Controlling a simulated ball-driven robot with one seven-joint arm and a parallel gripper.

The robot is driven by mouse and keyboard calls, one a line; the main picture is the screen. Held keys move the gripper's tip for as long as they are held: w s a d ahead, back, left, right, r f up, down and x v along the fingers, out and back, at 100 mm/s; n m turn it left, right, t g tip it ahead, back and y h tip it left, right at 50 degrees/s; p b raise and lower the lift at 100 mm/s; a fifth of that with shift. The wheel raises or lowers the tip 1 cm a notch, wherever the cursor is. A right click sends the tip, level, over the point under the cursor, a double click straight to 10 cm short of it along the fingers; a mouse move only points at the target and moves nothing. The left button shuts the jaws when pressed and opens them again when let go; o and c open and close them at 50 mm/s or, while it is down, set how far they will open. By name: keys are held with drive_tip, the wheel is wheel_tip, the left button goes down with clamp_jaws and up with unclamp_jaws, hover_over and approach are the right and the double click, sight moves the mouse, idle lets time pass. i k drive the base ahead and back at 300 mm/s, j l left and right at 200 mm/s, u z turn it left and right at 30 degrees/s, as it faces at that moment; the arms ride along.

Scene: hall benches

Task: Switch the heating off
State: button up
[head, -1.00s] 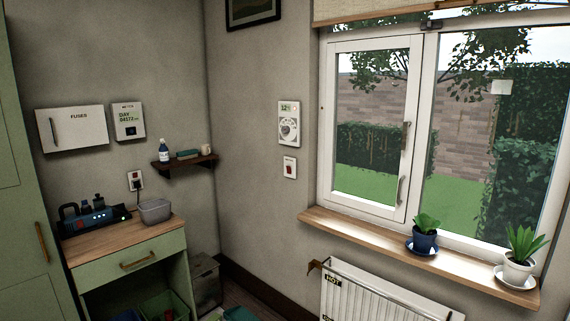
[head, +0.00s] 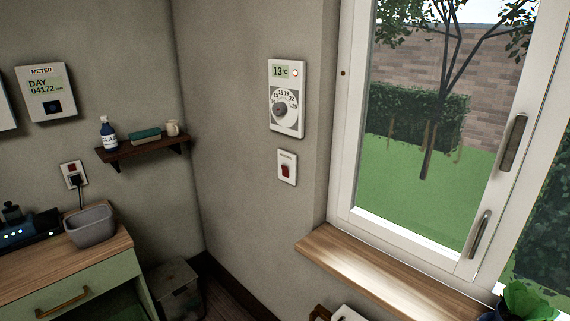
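A white thermostat (head: 286,98) is on the wall left of the window. Its small display reads 13 °C, with a reddish light beside it, and a grey dial below has numbers around it. Just under it is a white switch plate (head: 287,167) with a red rocker switch; its label is too small to read. The top corner of the white radiator (head: 348,314) shows at the bottom edge, below the sill; the rest is out of view. My gripper is not in view.
A wooden window sill (head: 385,277) juts out at right, with a potted plant (head: 527,301) at its end. A small shelf (head: 140,149) holds a bottle and a cup. A drawer cabinet (head: 85,275) stands at left with a grey basket (head: 90,226). A bin (head: 176,288) stands in the corner.

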sight(285, 172)
drive_tip(key=i+j+u, duration=0.1)
drive_tip(key=i+u, duration=0.15)
drive_tip(key=i, duration=2.3)
